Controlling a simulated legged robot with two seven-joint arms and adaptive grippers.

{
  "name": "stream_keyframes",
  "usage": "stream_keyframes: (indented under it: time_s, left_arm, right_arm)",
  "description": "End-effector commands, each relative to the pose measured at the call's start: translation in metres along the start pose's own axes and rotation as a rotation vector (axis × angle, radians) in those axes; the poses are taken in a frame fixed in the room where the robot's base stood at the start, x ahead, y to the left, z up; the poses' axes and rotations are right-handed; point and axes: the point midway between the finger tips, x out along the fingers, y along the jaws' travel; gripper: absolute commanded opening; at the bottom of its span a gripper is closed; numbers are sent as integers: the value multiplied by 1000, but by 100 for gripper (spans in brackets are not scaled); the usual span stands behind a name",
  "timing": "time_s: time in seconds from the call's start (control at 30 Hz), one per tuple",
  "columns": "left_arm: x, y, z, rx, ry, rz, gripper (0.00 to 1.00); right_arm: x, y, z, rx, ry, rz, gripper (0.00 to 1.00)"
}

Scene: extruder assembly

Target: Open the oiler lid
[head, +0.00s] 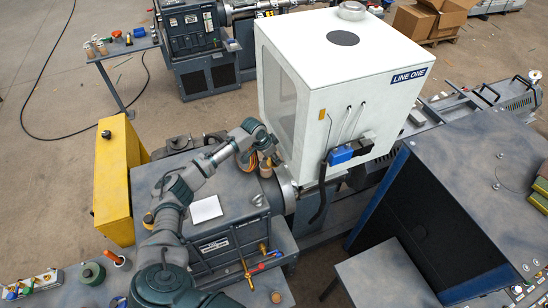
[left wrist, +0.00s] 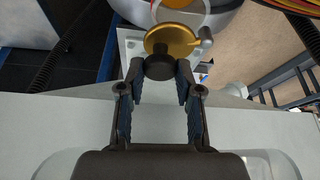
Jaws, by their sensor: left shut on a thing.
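In the left wrist view the oiler lid is a round brass disc (left wrist: 172,40) with a dark knob (left wrist: 160,68) on its near side. My left gripper (left wrist: 160,80) has its two dark fingers on either side of that knob, shut on it at the tips. The lid lies over a grey, rounded housing, and a small brass tab sticks out to its right. In the head view my left gripper (head: 262,160) is beside the white cabinet's lower left corner, above the grey machine bed. The lid is too small and covered to make out there. My right gripper is out of view.
The white cabinet (head: 345,75) stands close to the right of my left gripper. A yellow panel (head: 115,180) is at the left. A white sheet (head: 205,209) lies on the grey machine top. A black cable (left wrist: 62,45) shows in the left wrist view.

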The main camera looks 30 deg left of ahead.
Motion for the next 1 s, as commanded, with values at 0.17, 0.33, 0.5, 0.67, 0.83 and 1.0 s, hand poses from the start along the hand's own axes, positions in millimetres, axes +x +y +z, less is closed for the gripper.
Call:
stream_keyframes:
  time_s: [0.17, 0.33, 0.5, 0.67, 0.83, 1.0]
  left_arm:
    - [0, -2, 1, -4, -2, -4, 0]
    - [0, -1, 1, -3, -2, -4, 0]
    - [0, -1, 1, -3, -2, -3, 59]
    - [0, 0, 1, -2, -1, -2, 59]
    - [-4, 0, 1, -2, 0, -2, 59]
    - [-29, -1, 0, -1, 2, -4, 59]
  right_arm:
    - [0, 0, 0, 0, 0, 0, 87]
    - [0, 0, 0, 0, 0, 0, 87]
    - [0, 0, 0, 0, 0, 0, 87]
    - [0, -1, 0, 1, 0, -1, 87]
    - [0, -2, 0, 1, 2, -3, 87]
    - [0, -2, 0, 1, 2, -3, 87]
